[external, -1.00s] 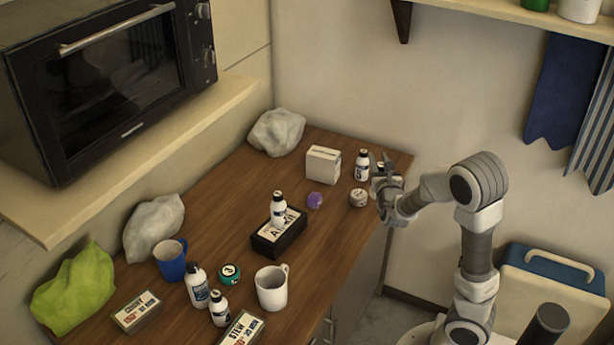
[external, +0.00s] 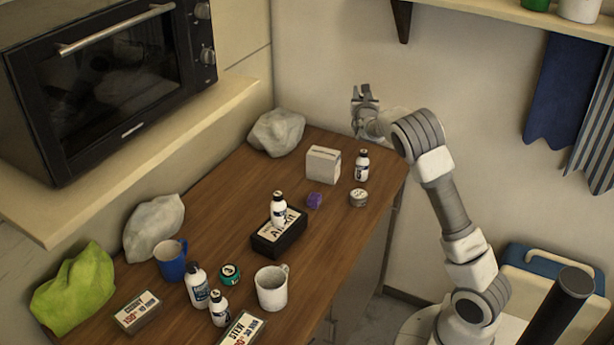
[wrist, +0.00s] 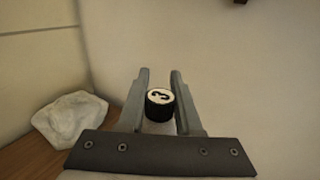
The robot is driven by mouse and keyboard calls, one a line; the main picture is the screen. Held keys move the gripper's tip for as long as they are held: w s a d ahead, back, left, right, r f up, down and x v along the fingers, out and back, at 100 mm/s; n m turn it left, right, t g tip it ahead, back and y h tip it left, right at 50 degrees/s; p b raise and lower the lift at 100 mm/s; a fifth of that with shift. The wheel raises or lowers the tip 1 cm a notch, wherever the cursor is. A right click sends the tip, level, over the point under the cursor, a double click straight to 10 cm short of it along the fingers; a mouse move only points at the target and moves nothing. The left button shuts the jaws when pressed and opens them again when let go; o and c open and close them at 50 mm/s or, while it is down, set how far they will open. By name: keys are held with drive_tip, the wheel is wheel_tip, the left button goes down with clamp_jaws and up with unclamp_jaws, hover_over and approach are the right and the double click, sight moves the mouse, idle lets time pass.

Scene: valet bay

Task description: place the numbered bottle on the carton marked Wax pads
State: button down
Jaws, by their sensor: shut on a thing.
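My gripper (external: 364,97) is raised above the far end of the table, near the wall. In the wrist view its two fingers are shut on a bottle with a black-rimmed white cap (wrist: 160,100) bearing a number that looks like 3. The bottle's body is mostly hidden. A small white carton (external: 322,165) stands on the table below and left of the gripper; its printing is too small to read, so I cannot confirm it says Wax pads. A similar white bottle with a dark cap (external: 361,166) stands to its right.
A white bottle (external: 278,209) stands on a black box (external: 266,242). A purple item (external: 314,200) and round tin (external: 358,198) lie near the carton. Mugs, bottles and signs crowd the near end. A grey bag (external: 276,133) sits by the wall; the oven shelf is left.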

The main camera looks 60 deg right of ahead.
drive_tip(key=w+a+f+p, duration=0.2)
drive_tip(key=w+a+f, duration=0.2)
drive_tip(key=w+f, duration=0.6)
drive_tip(key=shift+w+f, duration=0.35)
drive_tip(key=shift+f, duration=0.05)
drive_tip(key=shift+a, duration=0.1)
drive_tip(key=shift+f, duration=0.2)
drive_tip(key=c, duration=0.6)
unclamp_jaws()
